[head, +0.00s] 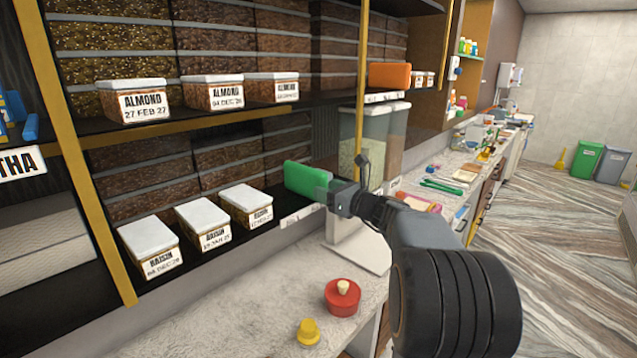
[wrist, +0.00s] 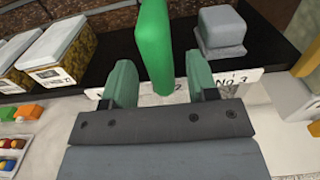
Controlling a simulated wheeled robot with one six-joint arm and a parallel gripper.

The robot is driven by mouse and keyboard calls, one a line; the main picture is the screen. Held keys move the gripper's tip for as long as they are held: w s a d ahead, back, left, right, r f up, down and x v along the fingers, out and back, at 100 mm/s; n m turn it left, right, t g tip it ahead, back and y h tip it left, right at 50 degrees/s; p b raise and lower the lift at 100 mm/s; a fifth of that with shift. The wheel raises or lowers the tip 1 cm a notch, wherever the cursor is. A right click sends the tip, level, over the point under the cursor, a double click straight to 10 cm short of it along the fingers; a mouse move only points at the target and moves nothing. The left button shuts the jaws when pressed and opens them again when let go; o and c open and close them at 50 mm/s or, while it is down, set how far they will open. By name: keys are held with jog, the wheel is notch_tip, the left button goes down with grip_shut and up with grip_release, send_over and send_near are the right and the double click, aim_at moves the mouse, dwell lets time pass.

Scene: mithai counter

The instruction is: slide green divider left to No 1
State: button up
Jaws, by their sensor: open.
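The green divider (head: 305,179) stands on the lower shelf, right of the raisin boxes. In the wrist view the green divider (wrist: 155,45) is upright, with its near end between my fingertips and a gap showing on both sides. My gripper (head: 327,190) is open at the divider's near end; its two fingers also show in the wrist view (wrist: 158,78). I cannot tell how deep the divider sits between them. A shelf-edge label (wrist: 235,80) reading "No 3" is just right of the divider. The No 1 mark cannot be made out.
Raisin boxes (head: 202,222) with white lids stand left of the divider, the nearest (head: 246,200) a short way off. A grey block (wrist: 221,30) sits to its right. An orange divider (head: 389,76) is on the upper shelf. A red lidded pot (head: 342,300) and yellow weight (head: 308,333) stand on the counter below.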

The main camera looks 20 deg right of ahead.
aim_at(305, 181)
jog(key=shift+p+x, duration=0.4)
jog(key=shift+x, duration=1.55)
jog(key=shift+s, duration=0.1)
jog(key=shift+c, duration=0.4)
grip_shut()
